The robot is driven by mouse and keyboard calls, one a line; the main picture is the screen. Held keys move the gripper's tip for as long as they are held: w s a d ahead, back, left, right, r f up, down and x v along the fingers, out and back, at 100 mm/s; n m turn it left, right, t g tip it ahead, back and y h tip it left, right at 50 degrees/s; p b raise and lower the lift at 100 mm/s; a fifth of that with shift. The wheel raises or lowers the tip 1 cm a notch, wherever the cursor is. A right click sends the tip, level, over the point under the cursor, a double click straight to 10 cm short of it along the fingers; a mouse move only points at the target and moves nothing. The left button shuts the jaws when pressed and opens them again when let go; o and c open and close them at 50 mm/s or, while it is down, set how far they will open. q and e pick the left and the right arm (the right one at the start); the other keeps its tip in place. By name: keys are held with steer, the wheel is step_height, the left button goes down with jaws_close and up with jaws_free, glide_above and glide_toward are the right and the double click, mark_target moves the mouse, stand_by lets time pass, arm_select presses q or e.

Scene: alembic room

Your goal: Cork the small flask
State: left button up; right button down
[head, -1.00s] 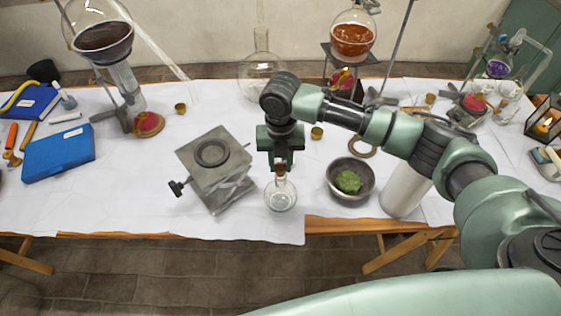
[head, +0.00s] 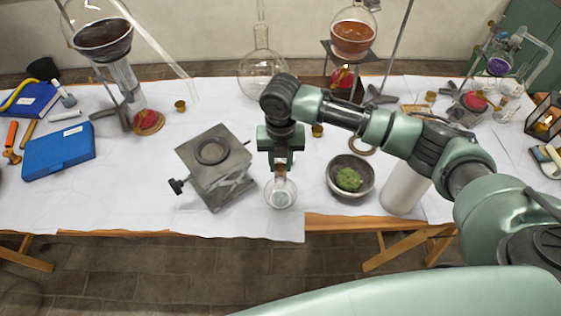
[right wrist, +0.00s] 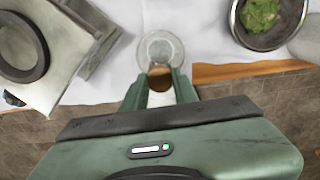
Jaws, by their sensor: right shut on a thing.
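The small flask (head: 281,195), clear round glass, stands upright near the front edge of the white-covered table. It also shows in the right wrist view (right wrist: 160,46). My right gripper (head: 281,172) points down right over the flask's neck. In the right wrist view its fingers (right wrist: 160,88) are shut on a small brown cork (right wrist: 159,71), lined up with the flask's mouth. The fingers hide part of the neck, so I cannot tell whether the cork is inside it or just above. My left gripper is out of view.
A metal lab jack (head: 212,165) stands close left of the flask. A bowl of green matter (head: 350,176) and a white cylinder (head: 404,190) stand to the right. A large clear flask (head: 262,73) is behind. The table's front edge is close.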

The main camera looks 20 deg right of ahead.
mark_target(280, 166)
steer(key=shift+p, duration=0.4)
steer(key=shift+f, duration=0.1)
stand_by(1.0)
steer(key=shift+f+p, duration=0.25)
steer(key=shift+p, duration=0.2)
stand_by(0.5)
steer(key=shift+s+f, duration=0.1)
steer(key=shift+f, duration=0.15)
stand_by(1.0)
steer(key=c, duration=0.6)
jaws_free()
steer(key=shift+c, duration=0.2)
steer(key=shift+r, duration=0.1)
steer(key=shift+r+p, duration=3.5)
steer(key=shift+p, duration=0.05)
